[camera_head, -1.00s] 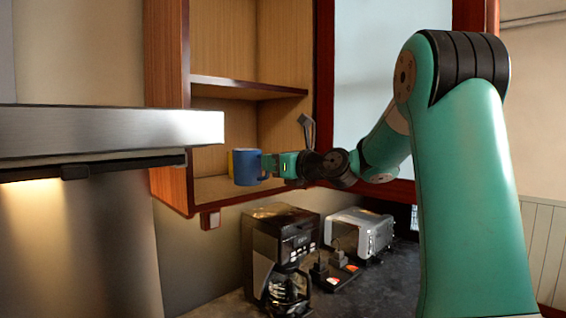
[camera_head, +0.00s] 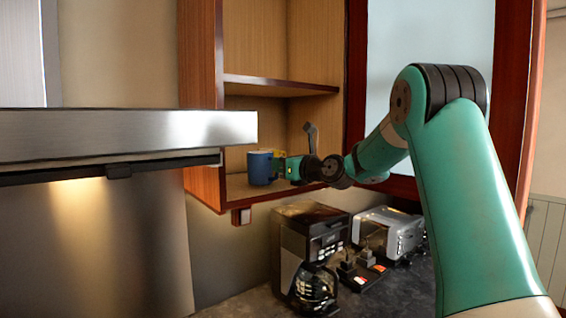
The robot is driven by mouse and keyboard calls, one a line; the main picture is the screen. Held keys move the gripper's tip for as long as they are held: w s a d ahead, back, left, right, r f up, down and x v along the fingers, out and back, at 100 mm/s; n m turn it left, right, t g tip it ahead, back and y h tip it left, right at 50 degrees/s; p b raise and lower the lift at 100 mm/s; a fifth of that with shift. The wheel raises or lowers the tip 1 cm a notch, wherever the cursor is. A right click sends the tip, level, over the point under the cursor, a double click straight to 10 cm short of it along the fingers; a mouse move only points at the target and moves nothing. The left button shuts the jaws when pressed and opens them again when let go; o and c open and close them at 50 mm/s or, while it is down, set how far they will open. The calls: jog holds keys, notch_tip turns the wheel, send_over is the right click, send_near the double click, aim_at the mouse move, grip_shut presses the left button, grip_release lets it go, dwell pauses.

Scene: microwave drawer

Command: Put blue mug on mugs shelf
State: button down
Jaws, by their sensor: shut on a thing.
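The blue mug (camera_head: 260,168) is upright at the opening of the lower shelf (camera_head: 240,189) of the wooden wall cabinet. My gripper (camera_head: 279,168) is shut on the mug's right side and reaches in from the right. The mug's base is close to the shelf board; I cannot tell whether it touches. A small yellow thing (camera_head: 278,154) shows just behind the mug, mostly hidden by it and the gripper. The upper shelf (camera_head: 270,86) above is bare where it shows.
A steel range hood (camera_head: 120,135) juts out at the left, near the cabinet. An open cabinet door (camera_head: 430,45) with a pale panel stands behind my arm. A black coffee maker (camera_head: 308,255) and a silver toaster (camera_head: 388,232) stand on the counter below.

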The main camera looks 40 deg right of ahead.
jog(key=shift+f, duration=0.4)
dwell(0.4)
jog(key=c, duration=1.1)
grip_release()
jog(key=shift+f, duration=0.1)
jog(key=shift+s, duration=0.15)
jog(key=s+d+b, duration=0.3)
jog(key=s+b, duration=0.5)
jog(key=s, duration=0.8)
jog(key=s+a+f+n+g+y+b, duration=0.1)
jog(key=s+a+f+n+g+y, duration=0.1)
jog(key=a+f+n+g, duration=0.65)
jog(key=s+a+f+n+g+y+b, duration=0.15)
jog(key=a+f+n, duration=0.45)
jog(key=a+n, duration=0.8)
jog(key=s+a+f+n+g+h+b, duration=0.1)
jog(key=s+a+f+n+g, duration=0.2)
jog(key=s+n, duration=0.6)
jog(key=s+a+f+n+g+h+b, duration=0.1)
jog(key=s+a+f+n+g, duration=0.3)
jog(key=s+a+f+n, duration=0.3)
jog(key=s+f+n, duration=0.2)
jog(key=s, duration=0.1)
jog(key=shift+s+a+n+g, duration=0.2)
jog(key=shift+s+n+g, duration=0.1)
jog(key=shift+n, duration=0.05)
